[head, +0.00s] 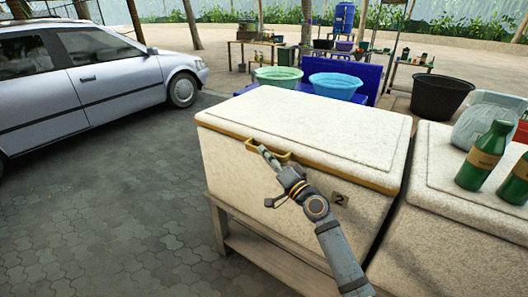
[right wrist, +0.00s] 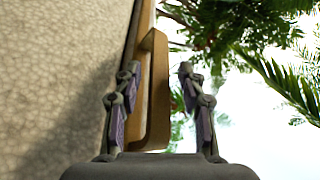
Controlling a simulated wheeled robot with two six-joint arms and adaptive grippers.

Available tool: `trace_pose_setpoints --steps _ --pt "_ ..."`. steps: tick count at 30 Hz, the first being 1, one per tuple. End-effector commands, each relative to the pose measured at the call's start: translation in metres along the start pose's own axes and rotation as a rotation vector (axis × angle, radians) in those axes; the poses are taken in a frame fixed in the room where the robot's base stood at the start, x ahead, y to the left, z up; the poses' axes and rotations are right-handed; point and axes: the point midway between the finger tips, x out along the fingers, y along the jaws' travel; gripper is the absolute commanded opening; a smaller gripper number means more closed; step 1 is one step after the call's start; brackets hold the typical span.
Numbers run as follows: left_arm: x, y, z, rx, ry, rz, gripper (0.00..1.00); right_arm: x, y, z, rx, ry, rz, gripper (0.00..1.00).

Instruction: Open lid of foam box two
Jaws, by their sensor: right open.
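Foam box two (head: 228,165) is a white speckled box on a wooden stand, with a "2" label on its front. Its lid (head: 310,125) lies flat and closed on top, with a yellow-brown edge. A yellow-brown handle (head: 251,145) sticks out from the lid's front edge; it also shows in the right wrist view (right wrist: 157,90). My right gripper (head: 264,152) is at this handle. In the right wrist view my right gripper (right wrist: 159,75) is open, with the handle between its fingers, nearer the left one. Contact cannot be told. My left gripper is out of view.
A second white box (head: 425,240) stands close on the right, with green bottles (head: 484,157) and a clear container (head: 482,122) on top. Green (head: 278,76) and blue (head: 336,85) basins are behind box two. A silver car (head: 90,80) stands at left; paving between is clear.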

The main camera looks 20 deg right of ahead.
Motion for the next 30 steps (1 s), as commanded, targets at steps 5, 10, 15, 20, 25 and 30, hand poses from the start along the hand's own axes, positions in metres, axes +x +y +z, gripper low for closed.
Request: trace_pose_setpoints --steps 5,10,15,20,25,30 --pt "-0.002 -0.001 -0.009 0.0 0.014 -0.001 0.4 0.015 0.0 0.001 0.001 -0.001 0.0 0.41" --pt "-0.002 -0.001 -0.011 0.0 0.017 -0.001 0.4 0.017 0.0 0.001 0.0 -0.002 0.0 0.41" --pt "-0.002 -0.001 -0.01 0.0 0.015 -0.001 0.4 0.017 0.001 0.001 0.0 -0.002 0.001 0.3" --pt "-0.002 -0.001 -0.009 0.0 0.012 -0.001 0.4 0.016 0.001 0.001 0.0 -0.001 0.001 0.08" --pt "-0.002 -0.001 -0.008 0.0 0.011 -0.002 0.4 0.016 0.001 0.001 -0.001 -0.001 0.001 0.0" --pt "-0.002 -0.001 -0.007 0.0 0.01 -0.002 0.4 0.016 0.001 0.001 -0.001 -0.001 0.001 0.0"
